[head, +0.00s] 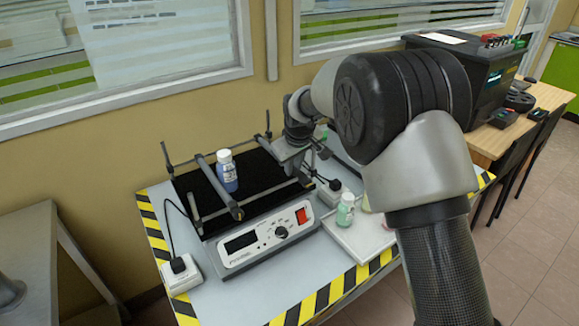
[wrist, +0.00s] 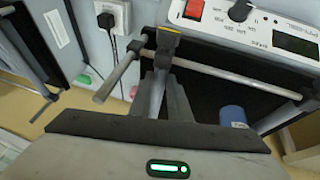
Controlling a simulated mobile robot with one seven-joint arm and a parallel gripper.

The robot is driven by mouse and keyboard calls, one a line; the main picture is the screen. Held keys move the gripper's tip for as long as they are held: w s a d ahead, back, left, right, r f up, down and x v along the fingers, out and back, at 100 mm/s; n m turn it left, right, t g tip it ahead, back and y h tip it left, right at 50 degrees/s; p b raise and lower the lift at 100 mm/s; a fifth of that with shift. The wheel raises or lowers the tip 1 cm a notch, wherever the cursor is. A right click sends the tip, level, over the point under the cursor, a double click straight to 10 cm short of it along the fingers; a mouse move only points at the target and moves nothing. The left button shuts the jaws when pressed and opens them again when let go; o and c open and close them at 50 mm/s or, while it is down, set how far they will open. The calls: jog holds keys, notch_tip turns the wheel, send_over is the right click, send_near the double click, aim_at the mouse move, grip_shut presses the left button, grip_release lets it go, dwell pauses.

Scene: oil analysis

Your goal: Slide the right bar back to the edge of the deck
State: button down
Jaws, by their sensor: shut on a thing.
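The shaker's black deck (head: 205,187) lies on the white-fronted instrument, with a left bar (head: 214,180) across it. My gripper (head: 297,160) is at the deck's right side, pointing down. In the wrist view, my gripper (wrist: 166,88) is shut on the right bar, near its olive end clamp (wrist: 167,42) on the front rail (wrist: 225,74). My arm and fingers hide much of the right bar.
The control panel (head: 268,241) faces front. A small green bottle (head: 345,209) stands on a white tray at the right. Power plugs (head: 181,270) lie at the left front and right of the shaker. Upright rods rise at the deck's corners.

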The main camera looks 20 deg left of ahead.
jog(key=c, duration=1.6)
grip_release()
jog(key=shift+c, duration=0.2)
jog(key=p+v, duration=0.1)
jog(key=v, duration=1.6)
jog(key=shift+s, duration=0.2)
jog(key=shift+r, duration=0.1)
jog(key=s+d+r+m+p, duration=0.25)
jog(key=s+d+r, duration=0.3)
jog(key=d, duration=0.35)
jog(key=s+d+r+m+p, duration=0.2)
jog(key=s+d+r+p, duration=0.15)
jog(key=d+r, duration=0.5)
jog(key=s+d+m+t+h+p, duration=0.1)
jog(key=s+d+m+p, duration=0.4)
jog(key=s+d, duration=0.9)
jog(key=s+m+h, duration=0.1)
jog(key=s, duration=0.3)
jog(key=shift+s+d, duration=0.15)
jog(key=shift+s, duration=0.1)
